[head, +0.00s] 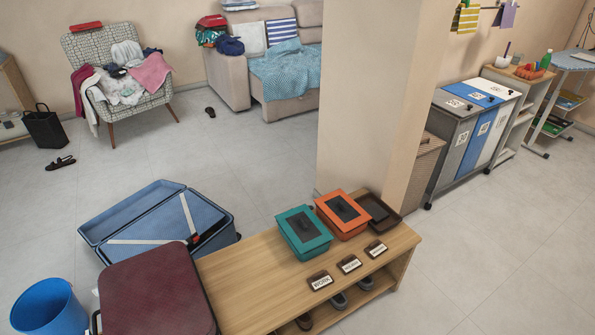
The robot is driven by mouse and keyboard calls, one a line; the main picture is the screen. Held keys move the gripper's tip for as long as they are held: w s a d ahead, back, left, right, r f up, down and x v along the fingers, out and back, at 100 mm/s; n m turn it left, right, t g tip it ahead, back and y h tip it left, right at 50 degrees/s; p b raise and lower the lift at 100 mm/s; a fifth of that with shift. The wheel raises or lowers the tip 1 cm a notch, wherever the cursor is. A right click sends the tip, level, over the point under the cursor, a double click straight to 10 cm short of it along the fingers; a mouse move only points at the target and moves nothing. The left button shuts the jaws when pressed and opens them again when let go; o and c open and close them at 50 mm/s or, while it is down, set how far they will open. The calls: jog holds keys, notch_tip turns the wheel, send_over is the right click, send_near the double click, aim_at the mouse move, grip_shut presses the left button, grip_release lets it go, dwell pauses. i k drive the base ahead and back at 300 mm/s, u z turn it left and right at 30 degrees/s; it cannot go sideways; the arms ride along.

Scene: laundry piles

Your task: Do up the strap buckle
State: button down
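A blue suitcase (222,239) lies open on the floor at the lower left in the head view. Two pale strap lengths lie inside it. One strap (145,241) runs across the case, and the other strap (188,212) runs down its right part. They come close together at a small red and dark piece (194,238), which looks like the buckle. It is too small to tell whether its halves are joined. The maroon case in front hides part of the blue suitcase's near side. My gripper is not in view.
A maroon case (155,292) stands in front, beside a wooden bench (245,267) with teal (302,231) and orange (341,214) lidded boxes. A blue bin (48,308) is at the lower left. A pillar (375,90) stands behind the bench. Floor behind the suitcase is mostly clear.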

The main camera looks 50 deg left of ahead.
aim_at(195, 237)
jog(key=u, duration=0.7)
jog(key=k, duration=0.1)
jog(key=u, duration=2.05)
jog(key=i, duration=1)
jog(key=u, duration=0.05)
